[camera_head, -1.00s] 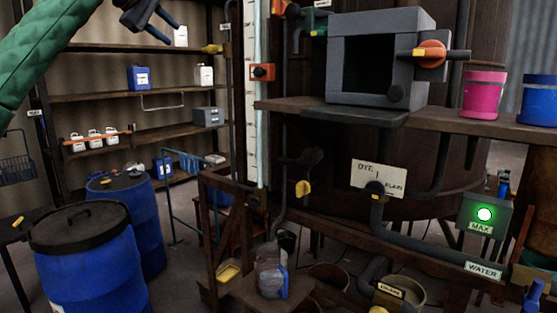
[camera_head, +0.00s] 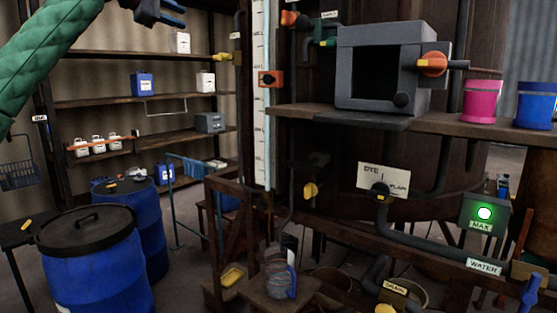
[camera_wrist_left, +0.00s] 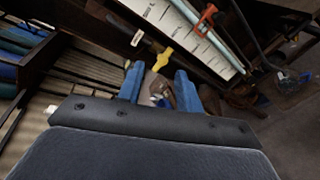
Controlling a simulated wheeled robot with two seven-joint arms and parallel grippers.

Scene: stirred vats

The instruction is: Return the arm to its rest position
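My left arm (camera_head: 50,50) is green and comes in from the upper left in the head view. Its gripper (camera_head: 177,14) is at the top edge, partly cut off, in front of the shelves. In the left wrist view, its two blue fingers (camera_wrist_left: 160,84) stand apart with a gap and nothing held between them. Shelf and vat parts show beyond the fingers. My right gripper is not seen in either view.
Blue drums (camera_head: 93,265) stand at the lower left by a shelf rack (camera_head: 110,98) with jugs. A vat bench (camera_head: 440,124) on the right carries a grey box (camera_head: 385,65), a pink pot (camera_head: 482,102) and a blue pot (camera_head: 537,106). A glass jug (camera_head: 281,281) stands low in the middle.

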